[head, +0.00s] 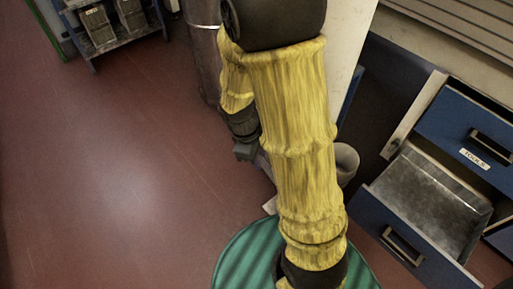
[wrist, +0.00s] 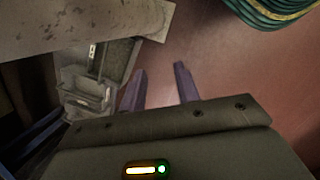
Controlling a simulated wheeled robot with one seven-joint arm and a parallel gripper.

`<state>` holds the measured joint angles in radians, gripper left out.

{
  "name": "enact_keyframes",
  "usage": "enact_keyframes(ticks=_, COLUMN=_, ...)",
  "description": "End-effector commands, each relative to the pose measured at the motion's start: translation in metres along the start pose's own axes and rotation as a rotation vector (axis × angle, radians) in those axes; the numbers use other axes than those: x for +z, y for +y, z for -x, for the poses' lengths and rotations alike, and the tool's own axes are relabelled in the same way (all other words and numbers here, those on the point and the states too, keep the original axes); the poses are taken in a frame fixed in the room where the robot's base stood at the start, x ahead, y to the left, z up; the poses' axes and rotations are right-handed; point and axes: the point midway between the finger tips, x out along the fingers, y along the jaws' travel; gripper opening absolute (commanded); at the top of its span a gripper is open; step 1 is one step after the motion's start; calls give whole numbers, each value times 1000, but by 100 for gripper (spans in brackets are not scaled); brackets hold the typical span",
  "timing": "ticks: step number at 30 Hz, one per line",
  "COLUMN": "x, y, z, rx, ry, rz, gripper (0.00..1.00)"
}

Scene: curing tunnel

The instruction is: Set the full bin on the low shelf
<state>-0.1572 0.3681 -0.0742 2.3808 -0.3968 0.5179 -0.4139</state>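Two grey-brown bins, one (head: 97,26) at left and one (head: 130,13) beside it, stand on a low blue rack shelf (head: 120,43) at the top left of the head view. Both carry pale labels; I cannot tell which is full. My gripper (wrist: 160,68) is open in the wrist view, its two fingers apart with only red floor between them. In the head view its dark end hangs below my yellow-sleeved arm, well away from the rack, and its fingers are mostly hidden. Grey box-like shapes (wrist: 85,78) lie left of the fingers in the wrist view; I cannot tell what they are.
A blue drawer cabinet (head: 470,118) stands at the right with a grey-lined drawer (head: 402,243) pulled open. A grey round container (head: 346,160) shows partly behind my arm. A pale board (wrist: 75,28) crosses the wrist view's upper left. Red floor (head: 110,160) at left is clear.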

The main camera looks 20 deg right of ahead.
Motion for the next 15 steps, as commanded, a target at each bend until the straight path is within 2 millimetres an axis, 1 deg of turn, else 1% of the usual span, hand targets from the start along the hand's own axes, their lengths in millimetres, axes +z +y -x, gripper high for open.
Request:
enact_keyframes(ticks=1, x=4, y=-3, z=13, rx=-3, ry=60, rz=-124, gripper=32)
enact_keyframes(ticks=3, x=8, y=-8, z=28, rx=-15, ry=136, rz=-297, gripper=32)
enact_keyframes(ticks=6, x=14, y=-15, z=47, rx=-38, ry=240, rz=-539, gripper=32)
enact_keyframes(ticks=9, x=19, y=-19, z=62, rx=-61, ry=322, rz=-734, gripper=32)
enact_keyframes(ticks=12, x=21, y=-22, z=71, rx=-77, ry=369, rz=-845, gripper=32)
enact_keyframes(ticks=15, x=22, y=-23, z=73, rx=-84, ry=382, rz=-882, gripper=32)
